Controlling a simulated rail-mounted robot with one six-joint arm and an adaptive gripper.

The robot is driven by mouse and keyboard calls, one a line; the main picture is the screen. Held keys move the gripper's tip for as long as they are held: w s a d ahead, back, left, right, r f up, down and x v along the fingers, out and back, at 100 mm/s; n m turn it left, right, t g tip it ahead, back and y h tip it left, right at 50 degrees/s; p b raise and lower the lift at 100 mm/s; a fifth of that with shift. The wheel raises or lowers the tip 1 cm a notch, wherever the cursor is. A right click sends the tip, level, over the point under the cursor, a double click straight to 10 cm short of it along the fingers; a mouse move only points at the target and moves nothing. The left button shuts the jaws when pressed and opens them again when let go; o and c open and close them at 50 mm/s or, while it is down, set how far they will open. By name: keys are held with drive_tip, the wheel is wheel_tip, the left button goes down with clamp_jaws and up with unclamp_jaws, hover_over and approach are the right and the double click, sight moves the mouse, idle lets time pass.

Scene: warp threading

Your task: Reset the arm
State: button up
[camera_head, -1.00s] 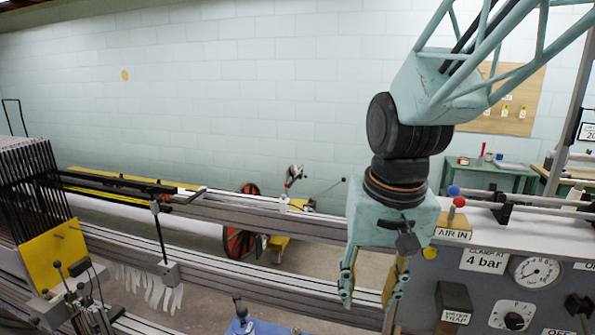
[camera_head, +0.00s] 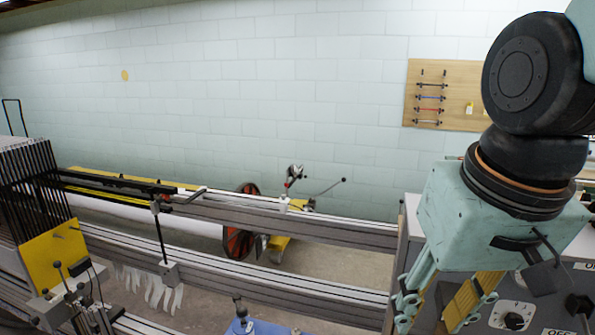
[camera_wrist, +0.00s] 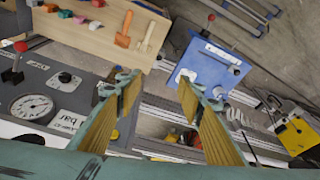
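My gripper (camera_head: 432,312) hangs at the right of the head view, fingers downward, in front of the grey control panel (camera_head: 510,311). In the wrist view my gripper (camera_wrist: 160,88) shows its two fingers with ribbed yellow-brown pads spread apart. The gap between them is empty and I see the floor and rails through it. The fingers touch nothing that I can see. The lower fingertips are partly hard to make out in the head view.
Long grey rails (camera_head: 300,225) run across the middle. The yellow-plated frame with dark bars (camera_head: 55,255) stands at left. The wrist view shows a blue box (camera_wrist: 213,62), a wooden board (camera_wrist: 110,38) with tools, and a gauge (camera_wrist: 32,107). A pegboard (camera_head: 445,95) hangs on the wall.

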drive_tip(key=s+d+r+t, duration=0.1)
drive_tip(key=s+d+r, duration=0.1)
drive_tip(key=s, duration=0.6)
drive_tip(key=shift+s, duration=0.2)
drive_tip(key=shift+d, duration=0.1)
idle(1.1)
